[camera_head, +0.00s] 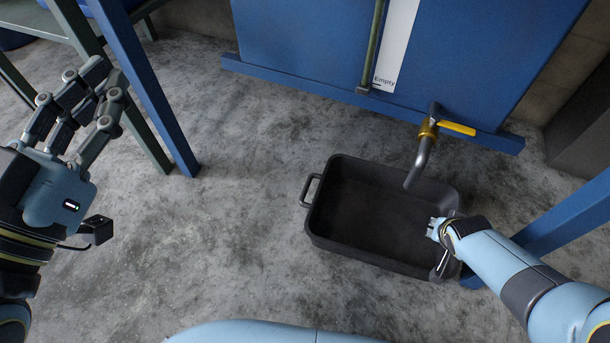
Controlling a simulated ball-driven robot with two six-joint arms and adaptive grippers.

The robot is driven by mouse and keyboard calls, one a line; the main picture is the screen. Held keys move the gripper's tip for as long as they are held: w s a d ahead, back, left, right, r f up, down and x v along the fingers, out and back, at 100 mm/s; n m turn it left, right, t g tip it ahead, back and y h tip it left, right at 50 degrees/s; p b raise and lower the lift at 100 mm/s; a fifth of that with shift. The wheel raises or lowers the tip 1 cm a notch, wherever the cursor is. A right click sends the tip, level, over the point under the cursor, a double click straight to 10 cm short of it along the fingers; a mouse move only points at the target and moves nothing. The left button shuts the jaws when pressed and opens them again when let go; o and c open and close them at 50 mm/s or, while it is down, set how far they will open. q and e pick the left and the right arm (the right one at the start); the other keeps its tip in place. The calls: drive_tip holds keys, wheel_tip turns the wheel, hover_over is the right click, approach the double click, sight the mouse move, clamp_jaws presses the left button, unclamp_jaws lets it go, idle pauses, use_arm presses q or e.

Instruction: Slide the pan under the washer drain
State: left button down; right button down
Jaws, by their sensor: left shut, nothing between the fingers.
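The pan (340,235) is a dark rectangular tray with end handles, flat on the concrete floor and apparently empty. The washer drain (417,168) is a bent grey pipe with a brass valve and yellow lever. Its spout end appears over the back right part of the pan; the height gap is hard to judge. My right gripper (437,230) is at the pan's right end, by the handle. Its fingers are mostly hidden by my wrist, so its grip cannot be seen. My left gripper (101,92) is shut and empty, raised at the left, well away from the pan.
The blue washer tank (300,35), with a level gauge marked "Empty", stands behind the pan. A blue table leg (150,90) rises at the left, and a blue beam (565,217) crosses at the right. The floor left of the pan is clear.

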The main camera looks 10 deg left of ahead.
drive_tip(key=shift+w+a+b, duration=0.25)
drive_tip(key=shift+a+b, duration=0.05)
drive_tip(key=shift+a, duration=0.55)
drive_tip(key=shift+w+a+b, duration=0.2)
drive_tip(key=shift+a+b, duration=0.05)
drive_tip(key=shift+a, duration=0.6)
